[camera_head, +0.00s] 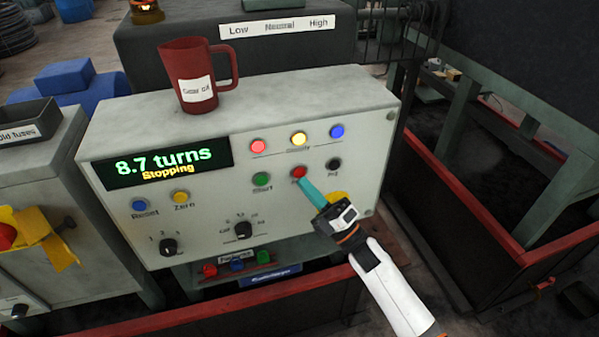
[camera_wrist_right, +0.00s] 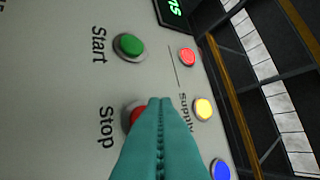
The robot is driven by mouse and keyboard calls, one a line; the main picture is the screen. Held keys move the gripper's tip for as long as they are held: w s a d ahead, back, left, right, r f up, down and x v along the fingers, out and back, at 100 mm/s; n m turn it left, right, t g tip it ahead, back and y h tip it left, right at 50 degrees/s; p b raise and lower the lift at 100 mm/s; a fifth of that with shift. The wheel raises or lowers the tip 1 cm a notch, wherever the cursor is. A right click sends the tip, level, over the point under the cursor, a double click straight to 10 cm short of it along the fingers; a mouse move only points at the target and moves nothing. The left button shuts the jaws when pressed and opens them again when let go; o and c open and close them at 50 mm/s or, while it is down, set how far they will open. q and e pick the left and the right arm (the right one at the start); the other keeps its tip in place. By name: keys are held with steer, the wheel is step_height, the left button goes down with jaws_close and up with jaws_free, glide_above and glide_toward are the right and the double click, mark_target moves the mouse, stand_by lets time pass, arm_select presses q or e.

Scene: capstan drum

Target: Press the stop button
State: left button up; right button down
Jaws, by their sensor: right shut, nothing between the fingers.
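The red stop button (camera_head: 299,171) is on the front of the pale control box (camera_head: 330,95), right of the green start button (camera_head: 262,180). My right gripper (camera_head: 301,182) is shut and empty, with its teal fingertips at the stop button's lower edge. In the right wrist view the fingertips (camera_wrist_right: 160,101) overlap the red stop button (camera_wrist_right: 135,114), covering part of it and of its rim. They look to be touching it or very close. The display (camera_head: 170,162) reads "8.7 turns" and "Stopping". My left gripper is not in view.
Red, yellow and blue supply buttons (camera_head: 299,138) sit above the stop button. A black knob (camera_head: 334,164) is to its right, and a yellow part behind my gripper is mostly hidden. A red mug (camera_head: 200,75) stands on the box. A red-railed frame (camera_head: 500,265) is at right.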

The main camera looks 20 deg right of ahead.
steer(key=shift+s+d+p, duration=0.1)
steer(key=shift+s+p, duration=0.6)
steer(key=shift+s, duration=1.7)
steer(key=s+d+f+m+g+h, duration=0.2)
steer(key=f+m+h, duration=0.25)
steer(key=f, duration=0.75)
steer(key=s+d+f+m+g+h, duration=0.25)
steer(key=f+m, duration=0.35)
steer(key=f, duration=0.5)
steer(key=s+d+f+m+g+h, duration=0.15)
steer(key=f+m+h, duration=0.35)
steer(key=f, duration=0.7)
steer(key=s+f+m+g+h, duration=0.1)
steer(key=s+f+m+g, duration=0.4)
steer(key=s+f, duration=0.85)
steer(key=s+d+f+m+g, duration=0.1)
steer(key=s+f+g, duration=0.3)
steer(key=s, duration=0.7)
steer(key=s+f+m+g+h, duration=0.1)
steer(key=s+f+m+g, duration=0.1)
steer(key=s, duration=0.9)
steer(key=shift+d+f+m+g, duration=0.35)
steer(key=shift+f+g, duration=0.55)
steer(key=shift+f, duration=0.05)
